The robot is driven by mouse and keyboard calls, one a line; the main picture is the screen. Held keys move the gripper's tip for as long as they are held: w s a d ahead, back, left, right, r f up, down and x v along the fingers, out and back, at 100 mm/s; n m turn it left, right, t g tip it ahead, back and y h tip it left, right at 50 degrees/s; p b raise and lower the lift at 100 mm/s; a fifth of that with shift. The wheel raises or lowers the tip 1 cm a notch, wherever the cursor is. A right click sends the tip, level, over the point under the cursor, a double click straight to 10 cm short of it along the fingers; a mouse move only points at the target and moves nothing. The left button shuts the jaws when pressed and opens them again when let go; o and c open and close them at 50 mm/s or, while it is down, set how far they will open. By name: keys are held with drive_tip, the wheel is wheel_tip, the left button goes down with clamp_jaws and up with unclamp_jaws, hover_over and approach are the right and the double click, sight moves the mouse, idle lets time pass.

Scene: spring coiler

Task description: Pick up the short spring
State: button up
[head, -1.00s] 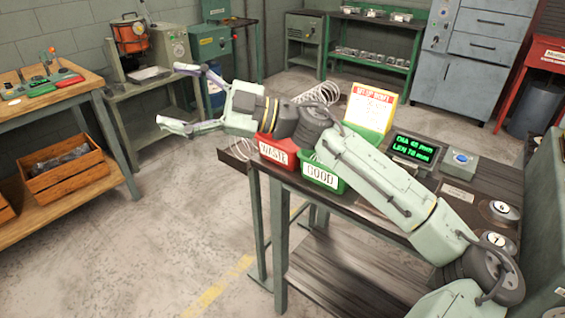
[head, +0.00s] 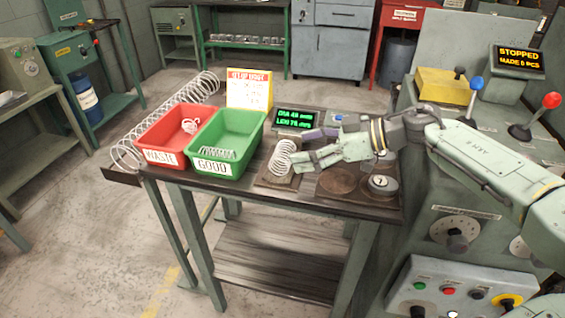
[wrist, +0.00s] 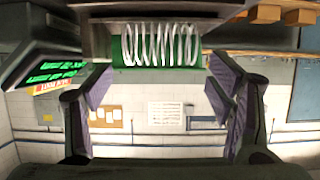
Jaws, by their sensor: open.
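A short white coil spring (head: 282,160) stands, leaning a little, on a dark plate (head: 268,182) on the bench, right of the green bin. My gripper (head: 307,148) is open and empty, just right of the spring, with its fingers pointing left toward it. In the wrist view the spring (wrist: 160,45) shows beyond the gap between my open fingers (wrist: 160,90), apart from both. I cannot tell whether the fingertips in the head view touch it.
The red WASTE bin (head: 160,146) holds a tangled coil. The green GOOD bin (head: 238,130) holds springs. A long spring (head: 125,153) lies behind the bins. A green-lit display (head: 295,120) stands behind the spring. A round weight (head: 382,185) sits at right.

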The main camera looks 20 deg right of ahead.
sight(287, 150)
drive_tip(key=shift+w+a+f, duration=0.25)
drive_tip(key=shift+a, duration=0.2)
drive_tip(key=b+x, duration=0.3)
drive_tip(key=x, duration=0.1)
drive_tip(key=shift+w+a+f+b, duration=0.15)
drive_tip(key=shift+w+f+b, duration=0.05)
drive_tip(key=shift+f+b, duration=0.1)
drive_tip(key=shift+w+a, duration=0.15)
drive_tip(key=shift+a, duration=0.1)
drive_tip(key=shift+r, duration=0.2)
drive_tip(key=shift+c, duration=0.4)
drive_tip(key=c, duration=1)
drive_tip(key=shift+o, duration=0.2)
drive_tip(key=shift+r, duration=0.1)
